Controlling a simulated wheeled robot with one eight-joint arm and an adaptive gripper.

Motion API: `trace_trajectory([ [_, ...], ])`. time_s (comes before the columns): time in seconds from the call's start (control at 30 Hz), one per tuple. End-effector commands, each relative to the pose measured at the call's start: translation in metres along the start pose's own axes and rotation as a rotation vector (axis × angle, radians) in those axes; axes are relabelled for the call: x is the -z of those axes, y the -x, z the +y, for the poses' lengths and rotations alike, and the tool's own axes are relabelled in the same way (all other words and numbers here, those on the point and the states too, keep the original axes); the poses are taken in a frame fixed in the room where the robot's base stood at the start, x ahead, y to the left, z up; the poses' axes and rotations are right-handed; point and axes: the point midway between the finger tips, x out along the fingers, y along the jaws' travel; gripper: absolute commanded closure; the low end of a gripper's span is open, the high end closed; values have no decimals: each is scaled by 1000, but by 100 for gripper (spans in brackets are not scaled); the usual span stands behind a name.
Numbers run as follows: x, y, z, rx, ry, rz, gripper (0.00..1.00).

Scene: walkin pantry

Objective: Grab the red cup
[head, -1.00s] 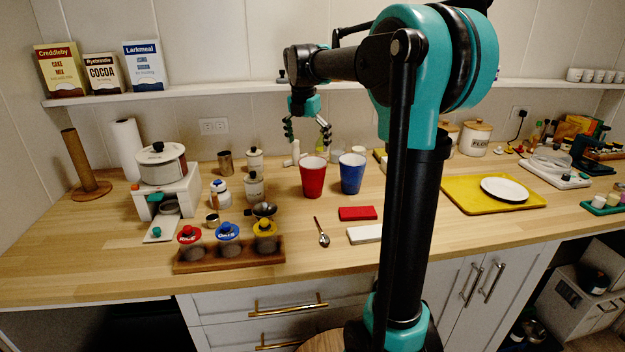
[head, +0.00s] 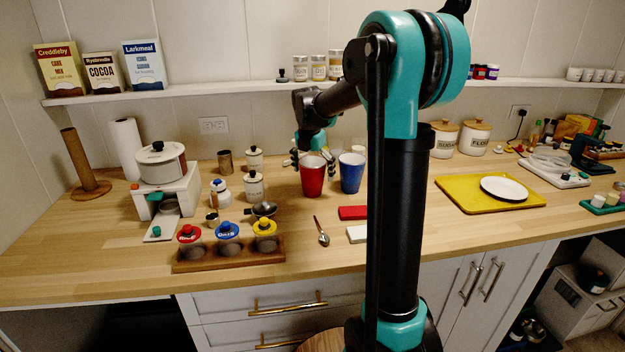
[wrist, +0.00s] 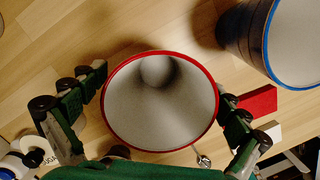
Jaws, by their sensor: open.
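The red cup (head: 312,177) stands upright on the wooden counter, left of the blue cup (head: 352,174). My gripper (head: 315,165) is at the red cup's upper part, partly hidden behind it in the head view. In the wrist view the red cup (wrist: 160,145) is seen from above, with its white inside and red rim between my two open fingers. The left finger is close to the rim, and the right finger is beside the rim on the other side. I cannot tell whether either finger touches it. The blue cup (wrist: 243,35) is at the upper right there.
A red block (head: 353,212), a white block (head: 357,234) and a spoon (head: 321,232) lie in front of the cups. A canister (head: 254,186) and dark ladle (head: 263,209) are to the left. A yellow tray (head: 455,193) is at right.

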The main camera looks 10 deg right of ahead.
Motion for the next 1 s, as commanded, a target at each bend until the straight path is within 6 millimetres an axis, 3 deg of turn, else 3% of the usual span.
trace_trajectory([
  [0.17, 0, 0, 0, 0, 0, 0, 1],
  [0.47, 0, 0, 0, 0, 0, 0, 38],
  [1.0, -1, 7, 0, 0, 0, 0, 39],
])
